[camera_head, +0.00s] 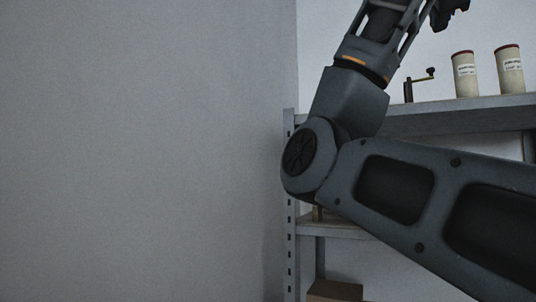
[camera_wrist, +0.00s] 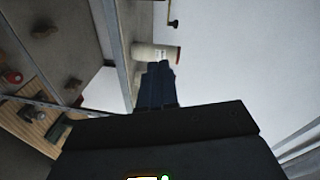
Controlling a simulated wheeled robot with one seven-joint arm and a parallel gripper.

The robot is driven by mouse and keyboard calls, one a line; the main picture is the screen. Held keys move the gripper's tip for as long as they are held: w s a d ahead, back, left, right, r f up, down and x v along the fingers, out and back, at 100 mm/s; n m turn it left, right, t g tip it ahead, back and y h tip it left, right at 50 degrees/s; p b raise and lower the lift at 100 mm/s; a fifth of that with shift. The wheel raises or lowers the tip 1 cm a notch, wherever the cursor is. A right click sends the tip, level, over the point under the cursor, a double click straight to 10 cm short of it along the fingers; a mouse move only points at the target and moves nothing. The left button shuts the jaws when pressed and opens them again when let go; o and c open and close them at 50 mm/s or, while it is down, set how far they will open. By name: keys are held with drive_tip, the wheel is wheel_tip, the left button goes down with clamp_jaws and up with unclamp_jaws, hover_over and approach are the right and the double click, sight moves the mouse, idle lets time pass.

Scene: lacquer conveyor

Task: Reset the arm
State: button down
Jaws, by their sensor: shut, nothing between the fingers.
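My arm rises across the right of the head view, bent at the elbow. A dark part near the top edge (camera_head: 450,12) looks like the end of my gripper, mostly cut off by the frame. In the wrist view my gripper (camera_wrist: 158,70) is shut, its dark fingers together with nothing between them. A cream canister with a red rim (camera_wrist: 155,52) shows just beyond the fingertips; whether they touch cannot be told.
A grey metal shelf (camera_head: 450,118) bears two labelled cream canisters (camera_head: 465,75) (camera_head: 510,72) and a dark crank tool (camera_head: 420,85). A brown box (camera_head: 335,290) sits lower down. Small items lie on lower boards (camera_wrist: 40,115) in the wrist view. A bare wall (camera_head: 140,150) fills the left.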

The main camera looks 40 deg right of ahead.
drive_tip(key=w+a+f+n+t+h, duration=0.1)
drive_tip(key=w+a+f+n+t, duration=0.15)
drive_tip(key=w+f+n, duration=1.2)
drive_tip(key=w+a+f+n+t+y, duration=0.1)
drive_tip(key=w+a+f+n+t, duration=0.15)
drive_tip(key=f, duration=0.95)
drive_tip(key=w+a+f+n+t+y, duration=0.1)
drive_tip(key=w+a+f+t+y, duration=0.2)
drive_tip(key=f, duration=0.8)
drive_tip(key=w+a+f+n+t, duration=0.1)
drive_tip(key=w+a+f+n, duration=0.3)
drive_tip(key=f, duration=0.8)
drive_tip(key=s+a+f+n+t+y, duration=0.1)
drive_tip(key=s+a+f+n+y, duration=0.25)
drive_tip(key=s+a+f, duration=0.6)
drive_tip(key=s+a+f+n+y, duration=0.2)
drive_tip(key=s+a+f+y, duration=0.2)
drive_tip(key=s+f, duration=0.55)
drive_tip(key=s+a+f+y, duration=0.1)
drive_tip(key=s+a, duration=0.2)
drive_tip(key=s, duration=0.5)
drive_tip(key=s+a+f+g+y, duration=0.1)
drive_tip(key=s+a+f+y, duration=0.1)
drive_tip(key=s, duration=0.6)
drive_tip(key=s+a+f+y, duration=0.1)
drive_tip(key=s+a, duration=0.2)
drive_tip(key=s, duration=0.6)
drive_tip(key=shift+a+f+n+g, duration=0.3)
drive_tip(key=shift+a+n+g, duration=0.05)
drive_tip(key=shift+n+g, duration=0.1)
